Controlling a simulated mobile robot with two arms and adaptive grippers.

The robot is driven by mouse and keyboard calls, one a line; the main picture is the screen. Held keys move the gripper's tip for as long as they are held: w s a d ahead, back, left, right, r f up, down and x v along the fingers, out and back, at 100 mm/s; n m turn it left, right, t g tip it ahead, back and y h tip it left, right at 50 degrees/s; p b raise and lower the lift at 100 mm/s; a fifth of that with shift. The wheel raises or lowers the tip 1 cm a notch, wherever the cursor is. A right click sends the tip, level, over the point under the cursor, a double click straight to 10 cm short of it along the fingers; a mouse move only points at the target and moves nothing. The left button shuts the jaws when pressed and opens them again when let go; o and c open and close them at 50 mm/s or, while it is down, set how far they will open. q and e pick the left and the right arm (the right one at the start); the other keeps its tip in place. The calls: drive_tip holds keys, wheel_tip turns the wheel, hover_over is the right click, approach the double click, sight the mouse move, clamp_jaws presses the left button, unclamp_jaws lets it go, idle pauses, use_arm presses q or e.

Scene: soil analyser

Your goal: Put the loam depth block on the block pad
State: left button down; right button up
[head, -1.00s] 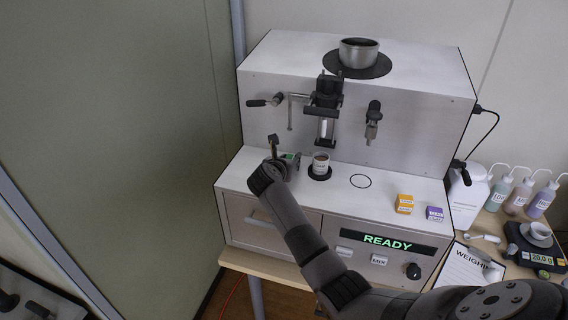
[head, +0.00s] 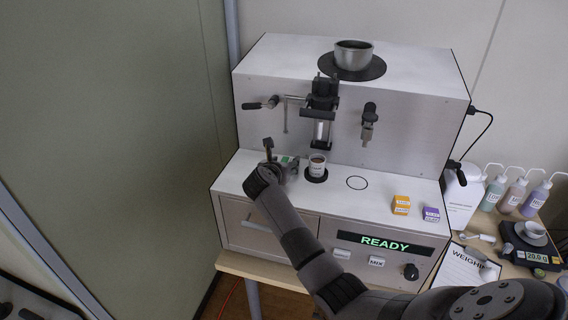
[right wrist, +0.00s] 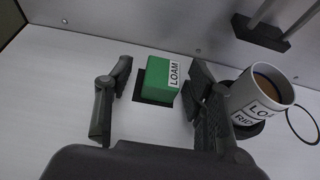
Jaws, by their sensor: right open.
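The green loam depth block (right wrist: 160,77), with a white LOAM label, sits on a dark square pad (right wrist: 147,101) on the white deck of the machine. The pad's dark edge shows around its base. In the head view only a little green of the block (head: 285,159) shows beside my fingers. My right gripper (right wrist: 158,80) is open, with one finger on each side of the block. A gap shows on the left side; the right finger is closer, and I cannot tell whether it touches. My left gripper is not in view.
A cup of brown soil (head: 317,167) labelled LOAM stands on a round dark pad just right of the gripper. The press (head: 322,110) hangs above it. An orange block (head: 401,205) and a purple block (head: 431,213) sit at the deck's right. An empty ring mark (head: 357,183) lies between.

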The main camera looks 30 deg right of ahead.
drive_tip(key=shift+r, duration=0.2)
drive_tip(key=shift+a, duration=0.15)
drive_tip(key=b+v, duration=0.2)
drive_tip(key=v, duration=0.8)
drive_tip(key=shift+s+a, duration=0.2)
drive_tip(key=shift+a, duration=0.05)
drive_tip(key=shift+s+a+r, duration=0.35)
drive_tip(key=shift+s, duration=0.1)
